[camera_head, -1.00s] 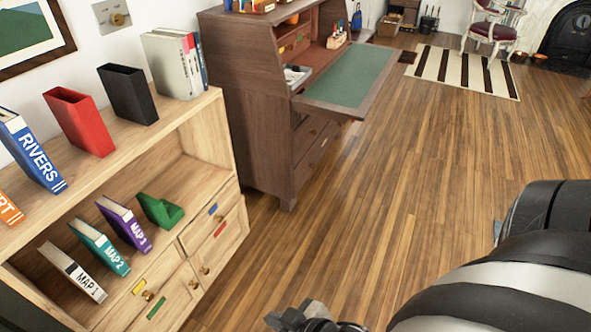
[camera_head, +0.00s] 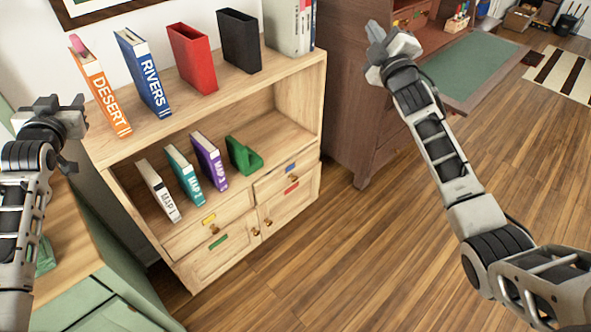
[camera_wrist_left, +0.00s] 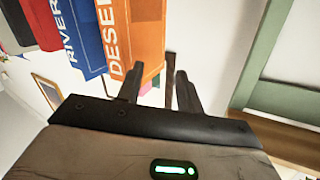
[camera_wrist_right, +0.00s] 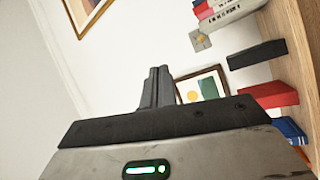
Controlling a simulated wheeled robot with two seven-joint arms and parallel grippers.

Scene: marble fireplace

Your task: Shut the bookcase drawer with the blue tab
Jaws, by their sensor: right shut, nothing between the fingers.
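The wooden bookcase (camera_head: 137,137) stands against the wall in the head view. I cannot tell for sure how far this drawer stands out. My left gripper (camera_head: 80,117) is open and empty, left of the bookcase; its parted fingers show in the left wrist view (camera_wrist_left: 158,78). My right gripper (camera_head: 376,31) is shut and empty, raised in front of the dark desk, right of the bookcase; its closed fingers show in the right wrist view (camera_wrist_right: 159,75).
A yellow-tab drawer (camera_head: 208,219) and green-tab door (camera_head: 218,242) are beside and below. Books and a green object (camera_head: 243,156) fill the shelves. A green cabinet (camera_head: 110,308) stands at lower left, the desk (camera_head: 350,110) at right. Floor in front is clear.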

